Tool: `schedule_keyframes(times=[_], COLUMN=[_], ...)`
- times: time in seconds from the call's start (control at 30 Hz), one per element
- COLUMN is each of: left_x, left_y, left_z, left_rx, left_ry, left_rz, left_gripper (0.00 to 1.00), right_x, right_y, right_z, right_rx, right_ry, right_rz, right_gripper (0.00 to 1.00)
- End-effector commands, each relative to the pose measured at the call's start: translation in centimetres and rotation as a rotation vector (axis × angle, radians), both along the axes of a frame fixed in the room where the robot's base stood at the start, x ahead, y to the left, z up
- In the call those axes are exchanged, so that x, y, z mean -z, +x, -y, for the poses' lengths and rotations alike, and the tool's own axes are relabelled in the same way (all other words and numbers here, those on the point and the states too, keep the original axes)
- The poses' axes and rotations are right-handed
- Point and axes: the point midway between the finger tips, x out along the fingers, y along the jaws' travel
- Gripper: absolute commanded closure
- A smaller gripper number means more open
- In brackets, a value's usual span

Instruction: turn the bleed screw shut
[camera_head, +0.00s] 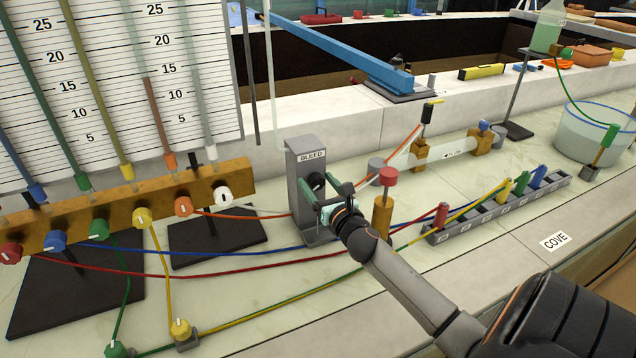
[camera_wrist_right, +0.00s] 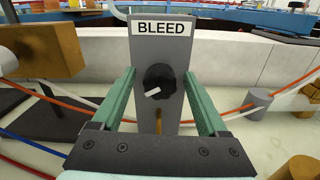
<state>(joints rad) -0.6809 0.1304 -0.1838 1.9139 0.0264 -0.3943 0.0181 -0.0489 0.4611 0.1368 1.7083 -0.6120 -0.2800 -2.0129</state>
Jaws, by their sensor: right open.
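The bleed screw is a black round knob (camera_wrist_right: 160,80) with a white pointer mark that points to the lower left in the right wrist view. It sits on the front of an upright grey post (camera_wrist_right: 160,50) labelled BLEED, also in the head view (camera_head: 305,158). My right gripper (camera_head: 319,192) is in front of the post. Its green fingers stand apart, one on each side of the knob, with a gap to it on both sides in the wrist view. The head view shows the knob (camera_head: 316,181) partly hidden by the gripper. My left gripper is in neither view.
A brass manifold (camera_head: 120,205) with coloured knobs stands left of the post. Coloured tubes (camera_head: 250,250) run across the bench. A red-topped brass post (camera_head: 384,205) stands close to the right of my gripper. A grey rack (camera_head: 500,210) lies farther right.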

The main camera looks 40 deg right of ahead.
Motion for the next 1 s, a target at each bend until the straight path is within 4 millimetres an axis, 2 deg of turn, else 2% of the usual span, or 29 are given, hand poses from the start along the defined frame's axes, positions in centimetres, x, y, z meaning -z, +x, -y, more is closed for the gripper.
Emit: schedule_keyframes(times=[0.33,1.0], left_x=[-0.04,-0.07], left_y=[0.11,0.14], left_z=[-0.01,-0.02], left_rx=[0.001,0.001], left_ry=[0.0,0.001], left_rz=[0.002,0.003], left_gripper=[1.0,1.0], right_x=[0.02,0.03], right_y=[0.27,0.25], right_z=[0.1,0.09], right_rx=[0.0,0.0], right_ry=[-0.001,0.0], right_rz=[-0.001,-0.001], right_gripper=[0.25,1.0])
